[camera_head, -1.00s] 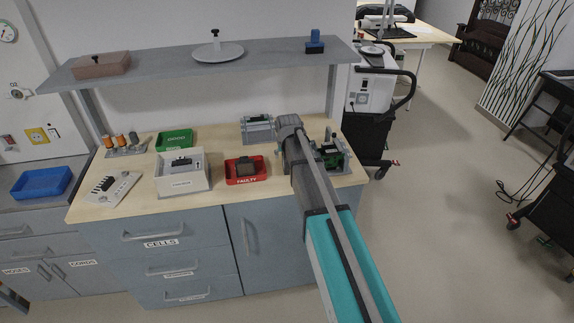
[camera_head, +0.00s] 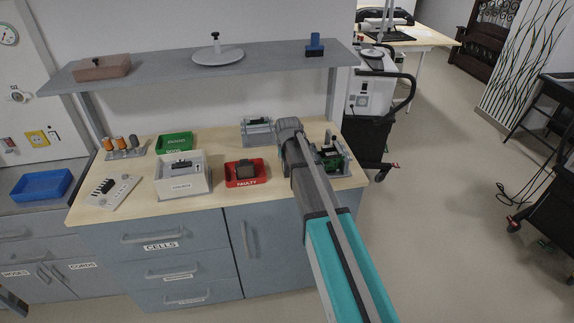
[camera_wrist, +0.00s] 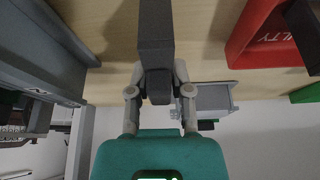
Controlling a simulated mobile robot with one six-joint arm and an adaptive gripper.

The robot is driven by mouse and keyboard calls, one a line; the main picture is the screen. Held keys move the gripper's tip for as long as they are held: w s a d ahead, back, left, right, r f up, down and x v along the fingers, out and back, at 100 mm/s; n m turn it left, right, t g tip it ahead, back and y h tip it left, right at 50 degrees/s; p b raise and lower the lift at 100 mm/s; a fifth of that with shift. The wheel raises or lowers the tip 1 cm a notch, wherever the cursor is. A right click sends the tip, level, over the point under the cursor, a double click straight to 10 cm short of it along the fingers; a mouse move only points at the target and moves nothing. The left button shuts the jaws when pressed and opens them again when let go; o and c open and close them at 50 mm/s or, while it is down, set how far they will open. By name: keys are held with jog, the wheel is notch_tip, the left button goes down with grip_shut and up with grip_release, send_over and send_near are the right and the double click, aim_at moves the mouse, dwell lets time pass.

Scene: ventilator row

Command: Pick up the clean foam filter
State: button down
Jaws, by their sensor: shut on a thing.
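My gripper (camera_wrist: 159,92) has its two fingers closed on a dark grey block (camera_wrist: 155,35), which looks like the foam filter. The block runs from between the fingers to the top edge of the wrist view. Whether it is clean cannot be told. In the head view my arm reaches over the right part of the bench, and its own links hide the gripper and the block. Pale wooden bench top (camera_wrist: 110,45) shows behind the block in the wrist view.
A red FAULTY tray (camera_head: 245,183) with a dark block in it stands left of my arm; it also shows in the wrist view (camera_wrist: 262,35). A white box (camera_head: 183,185), a green tray (camera_head: 174,142) and a grey device (camera_head: 257,131) stand nearby. A shelf (camera_head: 160,70) hangs above.

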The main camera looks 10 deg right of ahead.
jog(key=shift+r, duration=0.15)
jog(key=shift+r+p, duration=0.75)
jog(key=shift+p, duration=0.15)
jog(key=s+d+r+p, duration=0.7)
jog(key=s+r+p, duration=0.4)
jog(key=s, duration=0.1)
jog(key=shift+s, duration=0.1)
dwell(0.4)
notch_tip(320, 180, down, 2)
jog(key=shift+f+b, duration=0.25)
jog(key=shift+b, duration=1)
jog(key=shift+a, duration=0.15)
